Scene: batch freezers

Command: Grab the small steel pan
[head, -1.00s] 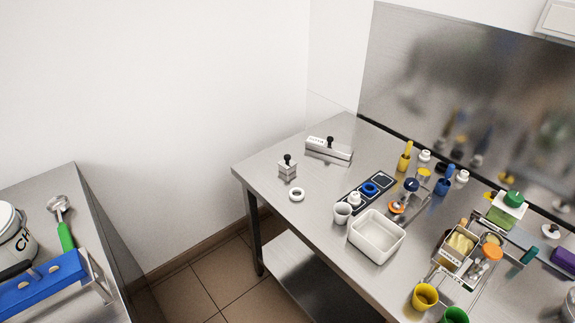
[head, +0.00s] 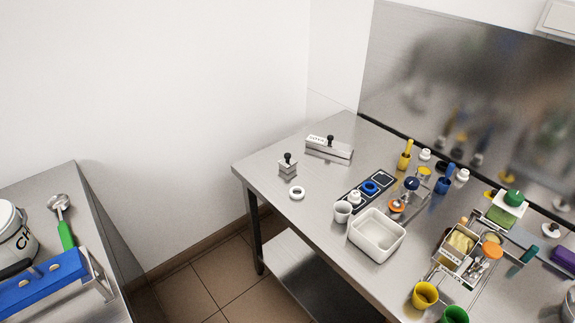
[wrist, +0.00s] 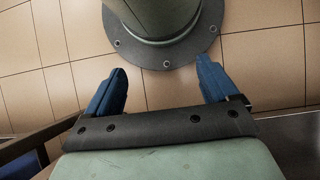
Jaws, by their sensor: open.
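A small square steel container with a black knob (head: 288,166) stands near the left corner of the steel table in the head view. A longer steel container with a black knob and a label (head: 329,149) stands behind it to the right. I cannot tell for sure which piece is the small steel pan; the small square one fits best by size. My gripper (wrist: 161,66) shows in the wrist view with its two blue fingers apart and nothing between them. It points at the tiled floor beside a round bolted base, away from the table things. The head view does not show it.
A white ring (head: 297,193) lies in front of the small container. A white square tub (head: 376,252), a white cup (head: 342,213) and a steel caddy (head: 437,270) crowd the table's right. A blue rack (head: 45,281) and a green-handled scoop (head: 66,235) are on the left counter.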

